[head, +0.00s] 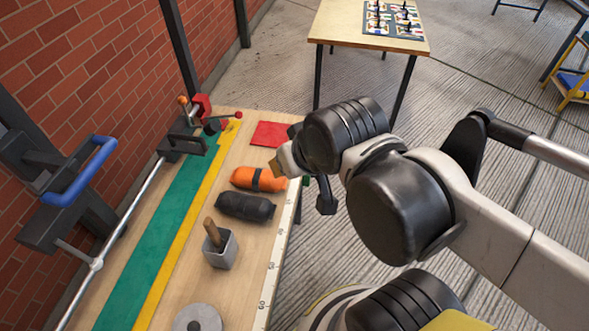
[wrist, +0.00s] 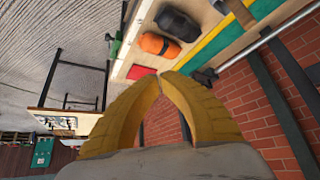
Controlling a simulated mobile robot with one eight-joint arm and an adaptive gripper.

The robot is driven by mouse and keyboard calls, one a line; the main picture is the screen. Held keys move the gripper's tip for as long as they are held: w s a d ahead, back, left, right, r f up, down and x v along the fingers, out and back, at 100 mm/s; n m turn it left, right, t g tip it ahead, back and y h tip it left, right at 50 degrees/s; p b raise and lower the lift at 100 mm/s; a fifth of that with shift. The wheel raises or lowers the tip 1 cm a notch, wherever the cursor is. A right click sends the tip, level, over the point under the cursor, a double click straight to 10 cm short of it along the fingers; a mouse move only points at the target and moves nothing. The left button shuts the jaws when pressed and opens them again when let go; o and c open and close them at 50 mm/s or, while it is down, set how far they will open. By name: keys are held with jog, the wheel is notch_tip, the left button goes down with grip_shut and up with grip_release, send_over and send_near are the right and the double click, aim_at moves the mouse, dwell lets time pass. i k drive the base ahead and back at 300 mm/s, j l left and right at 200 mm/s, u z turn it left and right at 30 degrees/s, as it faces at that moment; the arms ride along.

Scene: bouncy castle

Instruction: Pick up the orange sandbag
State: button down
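The orange sandbag (head: 242,177) is a rounded orange roll with a dark band around its middle. It lies on the wooden bench top, between a red square and a black sandbag. It also shows in the wrist view (wrist: 153,43), above the fingertips. My gripper (head: 281,163) is just to the right of the orange sandbag in the head view, partly hidden by my wrist. In the wrist view, its two yellow fingers (wrist: 161,76) come together at the tips with nothing between them. The gripper is apart from the sandbag.
The black sandbag (head: 245,206) lies close to the orange one. A grey block with a wooden handle (head: 221,250), a red square (head: 271,134) and a measuring strip (head: 270,268) are on the bench. A red clamp (head: 200,107) stands at the far end, with a brick wall (head: 60,60) to the left.

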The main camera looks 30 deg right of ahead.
aim_at(256, 179)
jog(key=k+l+u, duration=0.1)
jog(key=l+u, duration=0.35)
jog(key=k+l+u, duration=0.15)
jog(key=l+u, duration=0.25)
jog(key=k+l+u, duration=0.2)
jog(key=u, duration=0.25)
jog(key=k+l+u, duration=0.25)
jog(key=u, duration=0.15)
jog(key=k+l+u, duration=0.2)
jog(key=u, duration=0.25)
jog(key=k, duration=0.05)
